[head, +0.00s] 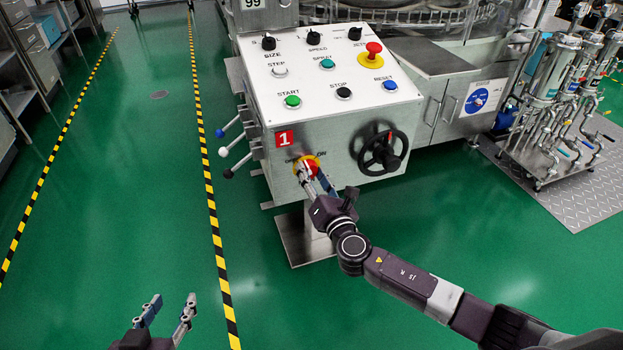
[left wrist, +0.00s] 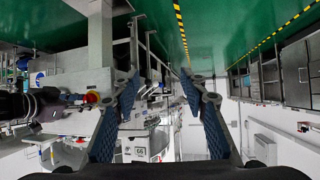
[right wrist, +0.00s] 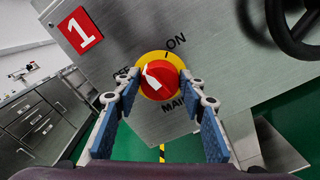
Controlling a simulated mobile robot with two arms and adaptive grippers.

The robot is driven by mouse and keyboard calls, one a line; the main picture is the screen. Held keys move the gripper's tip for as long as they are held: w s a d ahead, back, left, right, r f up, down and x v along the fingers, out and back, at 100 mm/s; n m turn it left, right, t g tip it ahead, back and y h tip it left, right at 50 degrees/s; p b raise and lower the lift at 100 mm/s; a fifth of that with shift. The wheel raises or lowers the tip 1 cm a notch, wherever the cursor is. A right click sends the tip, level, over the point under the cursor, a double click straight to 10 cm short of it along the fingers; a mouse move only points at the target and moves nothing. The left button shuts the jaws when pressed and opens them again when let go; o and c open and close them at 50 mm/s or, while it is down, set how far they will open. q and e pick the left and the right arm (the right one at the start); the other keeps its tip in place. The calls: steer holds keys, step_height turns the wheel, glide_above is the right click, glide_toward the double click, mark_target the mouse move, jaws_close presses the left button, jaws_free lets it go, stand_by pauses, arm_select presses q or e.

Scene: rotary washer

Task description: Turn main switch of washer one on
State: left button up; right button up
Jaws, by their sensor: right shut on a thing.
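The main switch is a round red knob with a white pointer on a yellow ring, low on the front of the panel box marked with a red 1. In the head view the switch (head: 307,166) is partly covered by my right gripper (head: 318,182). In the right wrist view the fingers of my right gripper (right wrist: 158,84) are shut on the sides of the red knob (right wrist: 157,80). The white pointer slants up-left there; ON is printed at upper right, and the left label is partly hidden by a finger. My left gripper (head: 168,312) is open and empty over the floor.
The panel box (head: 262,103) has several buttons, a red emergency knob (head: 374,50) and small side levers (head: 236,150). A black handwheel (head: 383,152) stands out just right of the switch. Green floor on the left is clear, with striped tape lines.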

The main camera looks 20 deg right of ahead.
steer(key=m+b, duration=0.1)
steer(key=m, duration=0.2)
steer(key=shift+d+f+m, duration=0.1)
steer(key=shift+f+m, duration=0.05)
steer(key=shift+m, duration=0.25)
steer(key=m+b, duration=0.1)
steer(key=m, duration=0.3)
steer(key=shift+m+b, duration=0.3)
steer(key=shift+b, duration=0.05)
steer(key=shift+d+m, duration=0.1)
steer(key=shift+m, duration=0.5)
arm_select(q)
steer(key=w+d+r+t+h, duration=0.1)
steer(key=r+t, duration=0.3)
steer(key=r, duration=0.4)
steer(key=w+d+r+t+h, duration=0.2)
steer(key=r+t, duration=0.3)
steer(key=r, duration=0.4)
steer(key=shift+w+r, duration=0.15)
steer(key=shift+r, duration=0.1)
arm_select(e)
steer(key=shift+m, duration=0.8)
arm_select(q)
steer(key=shift+d, duration=0.1)
arm_select(e)
steer(key=o, duration=1.1)
arm_select(q)
steer(key=shift+r, duration=0.15)
arm_select(e)
steer(key=shift+o, duration=0.2)
